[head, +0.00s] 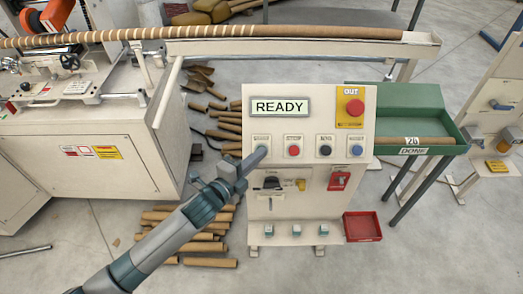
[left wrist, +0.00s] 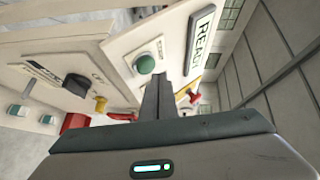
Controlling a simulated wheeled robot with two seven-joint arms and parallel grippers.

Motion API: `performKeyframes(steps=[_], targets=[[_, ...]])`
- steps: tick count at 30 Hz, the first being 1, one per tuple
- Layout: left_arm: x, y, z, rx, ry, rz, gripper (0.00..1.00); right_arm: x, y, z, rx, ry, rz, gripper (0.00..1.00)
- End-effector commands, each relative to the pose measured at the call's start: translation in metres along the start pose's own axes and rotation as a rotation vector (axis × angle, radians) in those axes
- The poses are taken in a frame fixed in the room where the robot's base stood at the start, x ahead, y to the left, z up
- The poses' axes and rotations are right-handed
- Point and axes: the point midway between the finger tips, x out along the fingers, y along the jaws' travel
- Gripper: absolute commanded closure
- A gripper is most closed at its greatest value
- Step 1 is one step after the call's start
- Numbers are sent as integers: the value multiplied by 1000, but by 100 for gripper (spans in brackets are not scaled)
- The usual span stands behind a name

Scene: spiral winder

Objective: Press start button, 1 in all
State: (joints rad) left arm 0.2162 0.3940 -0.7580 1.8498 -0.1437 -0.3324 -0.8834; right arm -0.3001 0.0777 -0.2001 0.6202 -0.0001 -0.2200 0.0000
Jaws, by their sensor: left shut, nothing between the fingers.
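A cream control panel (head: 310,200) stands in the middle of the head view, with a lit READY display (head: 280,107). Below the display is a row of buttons: a red one (head: 294,150), a black one (head: 325,150), a blue one (head: 357,150), and a leftmost one largely covered by my gripper. In the left wrist view a green button (left wrist: 145,64) shows beside my fingertips. My left gripper (head: 260,157) is shut and empty, its tips in front of the leftmost button. Contact cannot be told. The small labels are unreadable. My right gripper is not in view.
A red OUT mushroom button (head: 354,107) sits on a yellow plate at the panel's upper right. Lower down are a black knob (head: 271,183) and a red switch (head: 339,181). A green DONE tray (head: 400,103) stands right. Cardboard tubes (head: 190,216) lie on the floor.

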Motion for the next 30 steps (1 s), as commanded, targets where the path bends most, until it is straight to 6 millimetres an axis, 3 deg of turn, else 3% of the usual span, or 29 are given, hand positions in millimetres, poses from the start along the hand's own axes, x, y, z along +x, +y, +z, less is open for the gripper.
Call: performKeyframes(steps=[30], targets=[[6,4,4,0,0,0,100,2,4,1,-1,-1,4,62]])
